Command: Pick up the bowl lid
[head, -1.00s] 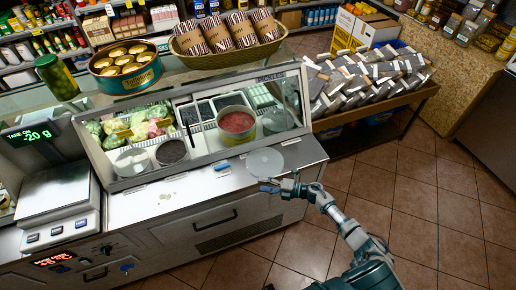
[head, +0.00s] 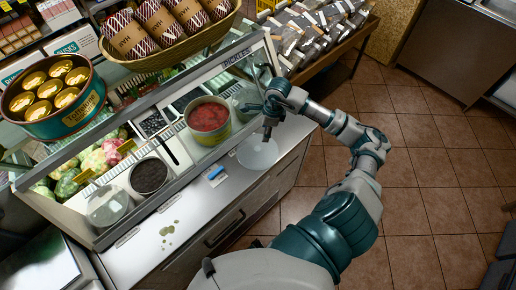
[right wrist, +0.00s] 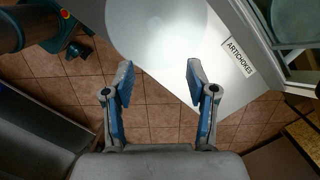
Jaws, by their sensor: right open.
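The bowl lid (head: 258,152) is a pale, translucent round disc lying flat on the white counter, in front of the display case. In the right wrist view the lid (right wrist: 158,28) fills the top middle, beyond the fingertips. My right gripper (head: 267,130) is above the lid's far edge in the head view, with its fingers pointing down. In the right wrist view its two blue-padded fingers (right wrist: 160,82) are apart with nothing between them. Whether a finger touches the lid I cannot tell. My left gripper is out of view.
A bowl with red contents (head: 208,117) and one with dark contents (head: 150,176) stand in the glass case (head: 140,205). A blue object (head: 216,173) and green spots (head: 170,230) lie on the counter. An artichokes label (right wrist: 239,57) is near the lid.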

